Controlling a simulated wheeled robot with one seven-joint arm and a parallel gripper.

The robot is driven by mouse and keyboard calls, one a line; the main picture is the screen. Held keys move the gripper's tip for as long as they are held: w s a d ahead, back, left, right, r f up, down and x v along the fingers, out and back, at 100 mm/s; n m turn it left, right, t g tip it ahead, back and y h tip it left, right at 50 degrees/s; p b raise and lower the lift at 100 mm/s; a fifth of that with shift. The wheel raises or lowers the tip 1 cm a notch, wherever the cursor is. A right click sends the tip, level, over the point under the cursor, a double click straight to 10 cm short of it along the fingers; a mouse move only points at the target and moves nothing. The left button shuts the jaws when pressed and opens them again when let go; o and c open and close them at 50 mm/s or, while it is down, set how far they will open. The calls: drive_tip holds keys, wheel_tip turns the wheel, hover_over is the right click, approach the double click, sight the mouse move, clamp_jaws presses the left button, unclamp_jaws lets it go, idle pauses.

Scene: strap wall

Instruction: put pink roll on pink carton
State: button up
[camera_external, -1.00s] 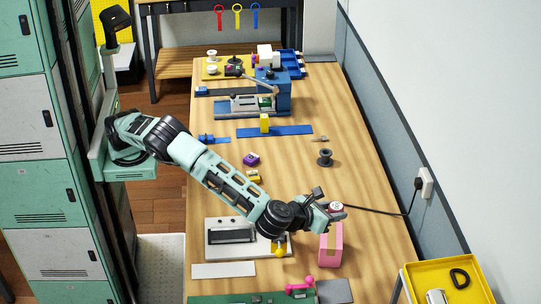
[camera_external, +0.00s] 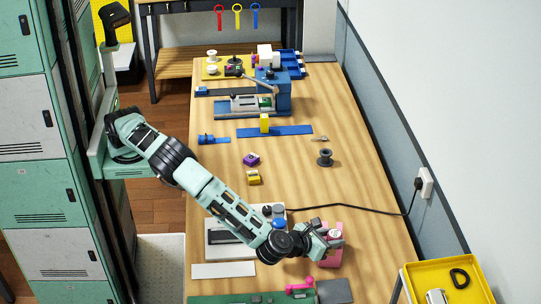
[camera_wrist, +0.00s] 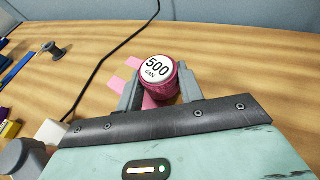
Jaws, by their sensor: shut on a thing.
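The pink roll (camera_wrist: 160,88) has a white round top with "500" on it. My gripper (camera_wrist: 158,88) is shut on it, one grey finger on each side, and the roll stands about upright. In the external view the roll's pale top (camera_external: 335,233) shows between the fingers of my gripper (camera_external: 334,236). The pink carton (camera_external: 331,259) is at the right side of the bench, directly under or behind the gripper and partly hidden by it. In the wrist view bits of the carton (camera_wrist: 117,86) show beside and below the roll. Whether roll and carton touch is unclear.
A grey-white device (camera_external: 229,254) lies left of the carton, partly under my arm. A black cable (camera_external: 360,208) runs to the wall socket. A pink-handled tool (camera_external: 300,285) and a green board (camera_external: 235,298) are at the front. A yellow tray (camera_external: 455,275) stands at the right.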

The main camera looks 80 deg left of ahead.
drive_tip(key=shift+f, duration=0.15)
drive_tip(key=o, duration=1)
drive_tip(key=shift+r, duration=0.2)
drive_tip(key=b+v, duration=0.1)
drive_tip(key=v, duration=1.1)
drive_tip(key=shift+b, duration=0.3)
drive_tip(key=shift+d+f, duration=0.1)
